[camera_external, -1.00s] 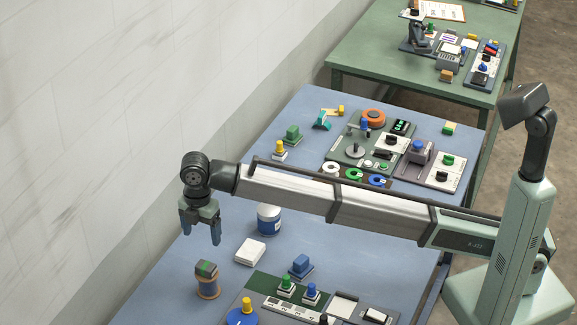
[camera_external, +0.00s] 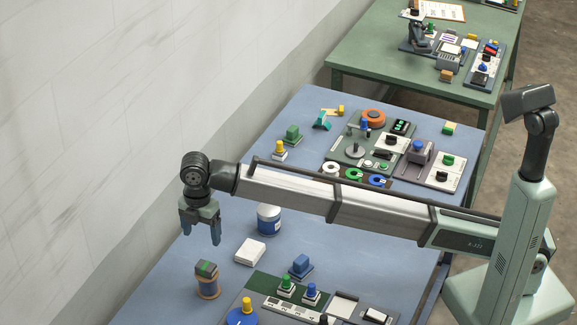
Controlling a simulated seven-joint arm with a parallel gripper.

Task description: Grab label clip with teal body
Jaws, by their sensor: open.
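A small clip with a teal body (camera_external: 321,122) lies on the blue table near its far left edge, beside a small yellow piece. My gripper (camera_external: 201,237) points down over the left side of the table, nearer the camera than the teal clip and to its left. Its two fingers are apart with nothing between them. The clip is clear of my arm and fully in view, though small.
Nearby stand a green block (camera_external: 292,134) and a yellow-topped piece (camera_external: 280,149). Panels with knobs (camera_external: 365,150) fill the table's right side. A wall borders the left.

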